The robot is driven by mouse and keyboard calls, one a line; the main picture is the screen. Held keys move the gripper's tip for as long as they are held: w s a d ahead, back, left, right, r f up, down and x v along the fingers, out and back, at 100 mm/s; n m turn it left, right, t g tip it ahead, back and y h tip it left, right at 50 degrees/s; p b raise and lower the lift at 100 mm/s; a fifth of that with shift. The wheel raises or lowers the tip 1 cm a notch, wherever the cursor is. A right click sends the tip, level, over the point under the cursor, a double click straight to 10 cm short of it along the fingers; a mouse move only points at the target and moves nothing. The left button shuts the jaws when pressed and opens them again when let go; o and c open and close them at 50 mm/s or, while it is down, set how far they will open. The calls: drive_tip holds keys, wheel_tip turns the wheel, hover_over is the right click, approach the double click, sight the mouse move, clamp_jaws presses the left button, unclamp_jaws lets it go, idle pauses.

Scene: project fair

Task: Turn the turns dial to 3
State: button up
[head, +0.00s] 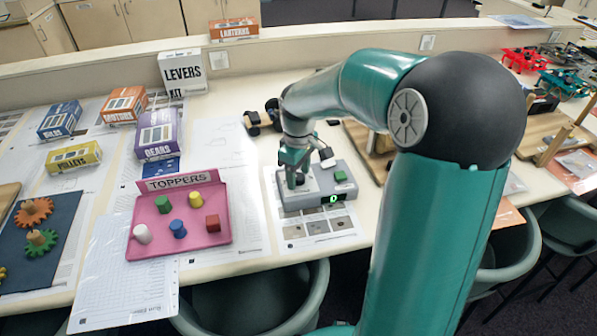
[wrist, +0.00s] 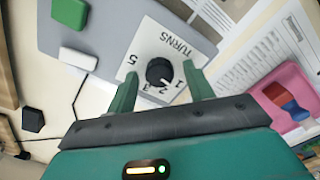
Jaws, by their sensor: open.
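The turns dial (wrist: 159,71) is a round black knob on a white plate (wrist: 176,45) marked TURNS, with numbers around it. A small light mark on the knob faces the side of the 1 and 2; I cannot tell exactly which number it meets. The plate is on a grey box (head: 318,196), whose small display (head: 333,199) shows a green digit that looks like 0. My gripper (wrist: 160,85) is open, with one finger on each side of the knob in the wrist view. In the head view my gripper (head: 291,176) points down over the box's left part and hides the dial.
A pink TOPPERS tray (head: 190,245) with several coloured pegs lies to the left. A wooden board (head: 372,150) stands to the right.

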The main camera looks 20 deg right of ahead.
drive_tip(key=c, duration=1)
drive_tip(key=shift+m, duration=0.3)
drive_tip(key=m, duration=0.2)
drive_tip(key=shift+m, duration=0.3)
drive_tip(key=m, duration=0.9)
drive_tip(key=shift+r+m, duration=0.1)
drive_tip(key=shift+m, duration=1.7)
